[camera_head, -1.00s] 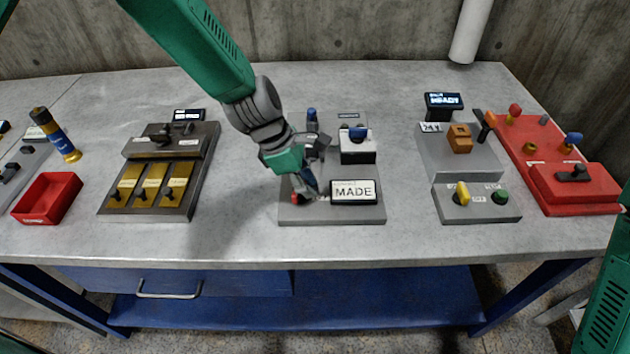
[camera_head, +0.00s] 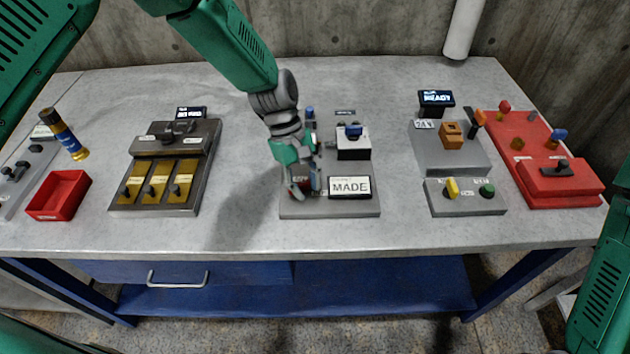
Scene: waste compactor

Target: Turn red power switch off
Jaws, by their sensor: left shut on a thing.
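A grey panel (camera_head: 352,208) with a label reading "MADE" (camera_head: 350,187) lies at the middle of the table. My left gripper (camera_head: 304,186) points down over the panel's left part, left of that label. It is shut on a small red part, taken to be the red power switch (camera_head: 314,180). The fingers hide most of this switch, so its exact position cannot be read. My right gripper is out of view; only a green part of my right arm shows at the right edge.
A white box with a blue knob (camera_head: 354,131) stands behind the label. A brass-switch panel (camera_head: 197,196) and red bin (camera_head: 60,196) are at left. A grey button box (camera_head: 465,202) and red panel (camera_head: 562,178) are at right. Bare tabletop separates the panels.

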